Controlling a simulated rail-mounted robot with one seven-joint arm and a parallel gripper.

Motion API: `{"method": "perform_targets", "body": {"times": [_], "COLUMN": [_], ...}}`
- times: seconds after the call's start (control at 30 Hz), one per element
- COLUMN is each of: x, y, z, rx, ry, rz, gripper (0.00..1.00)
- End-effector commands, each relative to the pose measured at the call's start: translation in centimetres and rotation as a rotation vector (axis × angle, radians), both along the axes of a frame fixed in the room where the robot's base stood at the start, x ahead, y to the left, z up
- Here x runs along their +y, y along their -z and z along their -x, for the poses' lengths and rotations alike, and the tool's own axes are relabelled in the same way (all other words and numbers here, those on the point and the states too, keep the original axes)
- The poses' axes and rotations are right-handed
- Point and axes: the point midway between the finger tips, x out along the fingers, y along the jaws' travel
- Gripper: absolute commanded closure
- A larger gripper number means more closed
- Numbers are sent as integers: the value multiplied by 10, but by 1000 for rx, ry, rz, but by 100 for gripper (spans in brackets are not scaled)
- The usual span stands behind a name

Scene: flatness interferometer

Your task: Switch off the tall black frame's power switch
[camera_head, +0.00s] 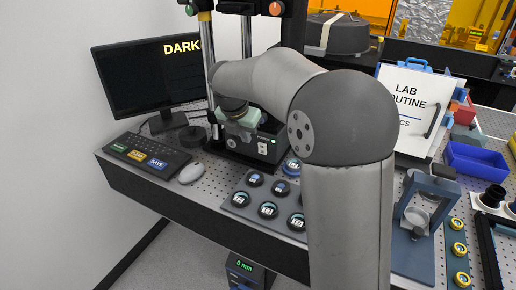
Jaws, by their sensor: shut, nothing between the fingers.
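The tall black frame (247,42) stands at the back of the perforated bench, with two bright columns rising from a black base. On the base front is a small power switch (263,150) under a POWER label, with a small green light beside it. My grey arm hides part of the frame and bench.
A monitor (144,78) reading DARK stands left, behind a black keypad (146,154) and mouse (191,173). A grey tray (238,205) of round pieces lies in front of the base. A LAB ROUTINE board (408,105) and blue bin (476,160) are right.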

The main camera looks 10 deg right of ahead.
Motion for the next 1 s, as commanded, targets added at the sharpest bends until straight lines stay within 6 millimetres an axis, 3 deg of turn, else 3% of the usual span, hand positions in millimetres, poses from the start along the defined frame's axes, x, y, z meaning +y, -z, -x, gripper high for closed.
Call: {"method": "perform_targets", "body": {"times": [0.33, 0.77, 1.0], "x": [-3, -23, -43], "y": [12, 93, 88], "z": [-3, -26, -52], "rx": [2, 5, -1], "ry": [3, 3, 6], "rz": [0, 0, -2], "gripper": [100, 100, 100]}}
